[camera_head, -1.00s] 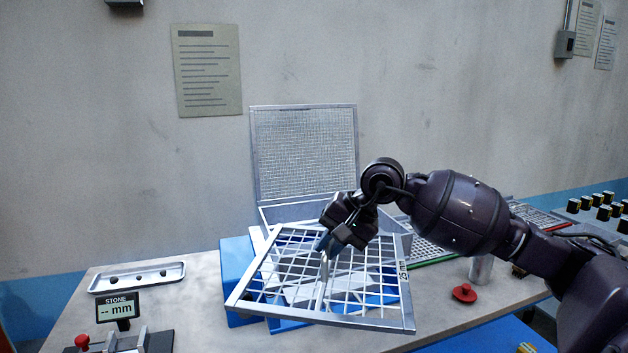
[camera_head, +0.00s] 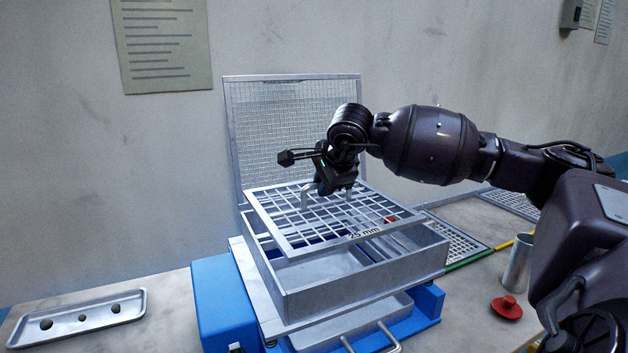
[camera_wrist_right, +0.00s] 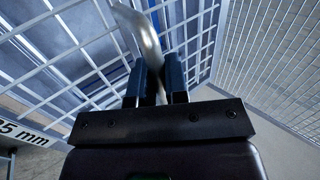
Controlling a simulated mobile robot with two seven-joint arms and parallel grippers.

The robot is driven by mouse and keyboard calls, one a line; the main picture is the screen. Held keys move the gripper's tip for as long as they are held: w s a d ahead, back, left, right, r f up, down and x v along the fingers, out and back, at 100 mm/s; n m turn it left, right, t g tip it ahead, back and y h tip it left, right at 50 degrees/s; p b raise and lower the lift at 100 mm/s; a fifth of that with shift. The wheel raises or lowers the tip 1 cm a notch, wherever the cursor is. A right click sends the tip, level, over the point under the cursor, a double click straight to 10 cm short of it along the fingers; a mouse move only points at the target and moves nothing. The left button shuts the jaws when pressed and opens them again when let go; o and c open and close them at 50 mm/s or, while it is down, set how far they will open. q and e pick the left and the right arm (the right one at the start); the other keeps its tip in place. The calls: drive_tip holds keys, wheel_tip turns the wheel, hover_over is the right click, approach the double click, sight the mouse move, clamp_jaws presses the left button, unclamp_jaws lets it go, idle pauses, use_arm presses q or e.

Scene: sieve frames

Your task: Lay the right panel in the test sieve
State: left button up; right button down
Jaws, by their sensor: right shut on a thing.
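A square grid panel (camera_head: 290,238) marked 25 mm hangs over the test sieve (camera_head: 365,272), an open grey metal box. The panel is slightly tilted and turned against the box, its left corner near the box's back left. It covers much of the opening; I cannot tell whether any edge touches the walls. My right gripper (camera_head: 328,188) is above the panel, shut on its bent handle. In the right wrist view the fingers (camera_wrist_right: 155,82) close on the handle (camera_wrist_right: 138,28), with the grid below. My left gripper is not in view.
A raised mesh lid (camera_head: 290,120) stands behind the box. The box sits on a blue base (camera_head: 222,305). A tray with stones (camera_head: 85,318) lies left.

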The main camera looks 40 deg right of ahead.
sight(324, 203)
drive_tip(key=shift+w+d+r, duration=0.2)
drive_tip(key=shift+s, duration=0.1)
drive_tip(key=shift+a, duration=0.1)
drive_tip(key=shift+f+b, duration=0.5)
drive_tip(key=shift+f, duration=0.3)
drive_tip(key=shift+f+b, duration=0.45)
drive_tip(key=shift+f, duration=0.95)
drive_tip(key=shift+f+b, duration=0.35)
drive_tip(key=shift+f, duration=0.7)
drive_tip(key=shift+f+b, duration=0.85)
drive_tip(key=shift+f, duration=2.1)
